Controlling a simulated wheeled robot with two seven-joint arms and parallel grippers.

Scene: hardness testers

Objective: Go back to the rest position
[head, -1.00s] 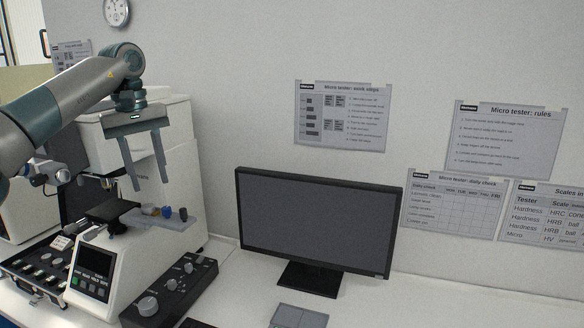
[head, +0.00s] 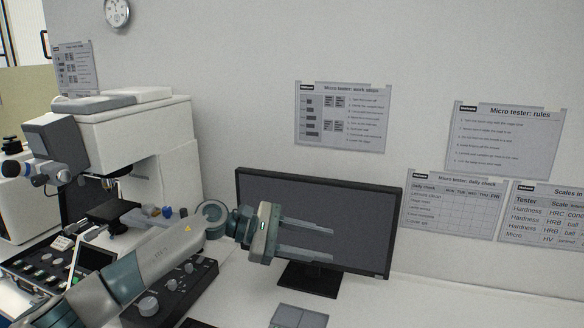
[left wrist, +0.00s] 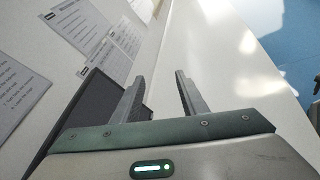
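My left gripper (head: 305,243) is in front of the dark monitor (head: 350,205) in the head view, with its fingers pointing right. The two fingers are apart with nothing between them, so it is open and empty. In the left wrist view the open fingers (left wrist: 157,88) show over the white table, with the monitor's dark edge (left wrist: 85,115) beside them at left. The white micro tester (head: 140,130) stands at left in the head view, behind my left forearm. My right gripper is not in view.
A black control box (head: 150,303) with knobs lies below my left arm. Small coloured pieces sit on a grey holder (head: 158,221) at the tester. A grey pad (head: 300,316) lies in front of the monitor. The table right of the monitor (head: 450,305) is clear.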

